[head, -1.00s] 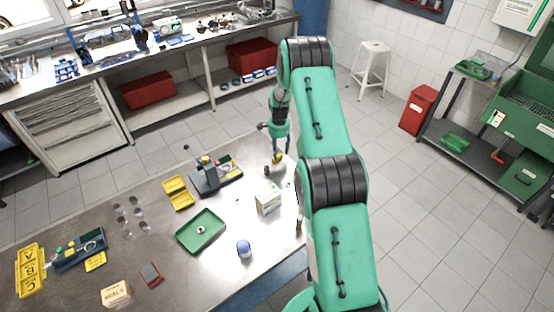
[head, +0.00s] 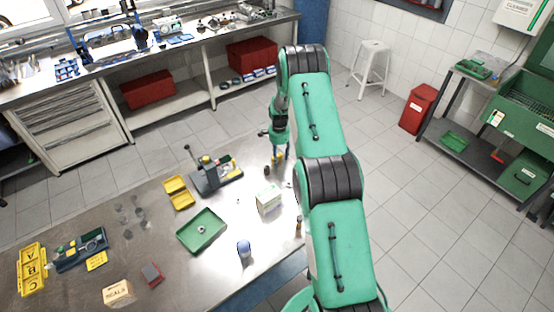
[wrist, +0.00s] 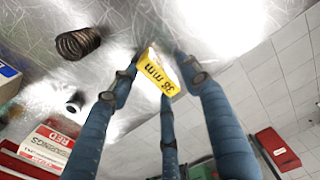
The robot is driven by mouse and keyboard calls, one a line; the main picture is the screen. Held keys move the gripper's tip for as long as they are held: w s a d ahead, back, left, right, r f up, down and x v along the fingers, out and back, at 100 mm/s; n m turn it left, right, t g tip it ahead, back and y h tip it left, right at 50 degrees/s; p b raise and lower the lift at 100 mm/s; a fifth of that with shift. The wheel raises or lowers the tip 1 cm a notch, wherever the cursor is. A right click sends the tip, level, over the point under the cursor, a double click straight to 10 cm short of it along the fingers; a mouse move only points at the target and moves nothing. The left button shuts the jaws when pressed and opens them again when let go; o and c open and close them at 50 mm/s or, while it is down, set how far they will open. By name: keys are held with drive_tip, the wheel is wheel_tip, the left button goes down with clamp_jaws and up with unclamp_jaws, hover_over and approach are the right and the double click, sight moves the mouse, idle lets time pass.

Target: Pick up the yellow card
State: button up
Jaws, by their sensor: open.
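The yellow card (wrist: 158,72), marked "38 mm", shows in the wrist view between and just beyond my blue fingertips. It appears tilted in that view, and I cannot tell whether a finger touches it. My gripper (wrist: 160,85) has its fingers spread around the card and is open. In the head view my gripper (head: 280,150) points down over the far right edge of the steel table (head: 150,200). The card is only a tiny yellow patch (head: 280,159) there, partly hidden by the fingers.
A dark coil spring (wrist: 78,43) and a small dark ring-shaped part (wrist: 75,103) lie near the card. A white-and-green box (head: 268,199) and a green tray (head: 202,230) stand nearer on the table. A grey fixture (head: 212,176) stands to the left.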

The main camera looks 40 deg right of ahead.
sight(279, 155)
drive_tip(key=c, duration=1.1)
drive_tip(key=shift+c, duration=0.2)
drive_tip(key=shift+r, duration=0.1)
drive_tip(key=shift+c, duration=0.2)
drive_tip(key=shift+r+b, duration=0.3)
drive_tip(key=shift+r, duration=1.3)
drive_tip(key=s+a, duration=0.2)
drive_tip(key=s, duration=0.2)
drive_tip(key=s+a+r+b, duration=0.1)
drive_tip(key=s+a, duration=0.1)
drive_tip(key=s, duration=0.3)
drive_tip(key=s+a+b, duration=0.1)
drive_tip(key=s+a, duration=0.2)
drive_tip(key=s, duration=0.2)
drive_tip(key=shift+s+a+r, duration=0.1)
drive_tip(key=shift+s+r, duration=0.05)
drive_tip(key=shift+r, duration=0.15)
